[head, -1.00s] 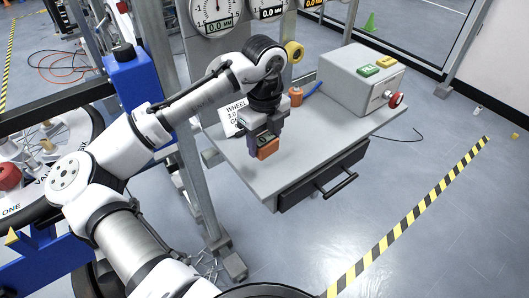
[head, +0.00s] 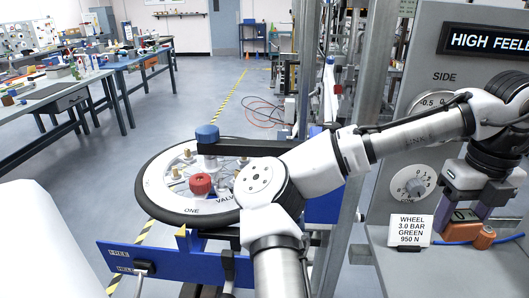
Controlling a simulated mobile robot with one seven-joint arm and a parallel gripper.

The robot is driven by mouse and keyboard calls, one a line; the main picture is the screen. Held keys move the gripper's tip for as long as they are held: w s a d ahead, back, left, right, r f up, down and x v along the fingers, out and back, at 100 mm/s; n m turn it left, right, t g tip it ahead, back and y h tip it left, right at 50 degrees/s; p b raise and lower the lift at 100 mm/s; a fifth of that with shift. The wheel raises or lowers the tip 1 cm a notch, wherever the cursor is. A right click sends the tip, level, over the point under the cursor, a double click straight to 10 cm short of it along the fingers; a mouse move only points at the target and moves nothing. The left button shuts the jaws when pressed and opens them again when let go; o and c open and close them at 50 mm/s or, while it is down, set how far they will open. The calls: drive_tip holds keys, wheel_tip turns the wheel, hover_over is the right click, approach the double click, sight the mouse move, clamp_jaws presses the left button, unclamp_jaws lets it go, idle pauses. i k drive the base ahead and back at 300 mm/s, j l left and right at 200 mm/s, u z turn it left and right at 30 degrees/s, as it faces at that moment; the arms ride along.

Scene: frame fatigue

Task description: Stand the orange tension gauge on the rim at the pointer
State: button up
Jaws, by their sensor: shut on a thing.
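My gripper (head: 465,212) is at the right edge, shut on the orange tension gauge (head: 464,216) above the grey bench. The fingers hide part of the gauge. The wheel (head: 160,205) lies flat at the left centre on a blue stand, with a black tyre, a pale rim and lettering including "ONE" and "VALVE". A small yellow pointed piece (head: 181,240), possibly the pointer, shows at the wheel's near edge. My gripper and the gauge are well to the right of the wheel. My arm hides the wheel's right side.
A red knob (head: 201,184) sits at the wheel's middle, and a blue-capped post (head: 207,133) with a dark bar stands over it. A white card (head: 410,230) reads "WHEEL 3.0 BAR GREEN 950 N". Metal posts stand between bench and wheel.

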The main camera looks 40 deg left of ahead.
sight(176, 203)
drive_tip(key=i+u, duration=0.15)
drive_tip(key=u, duration=0.7)
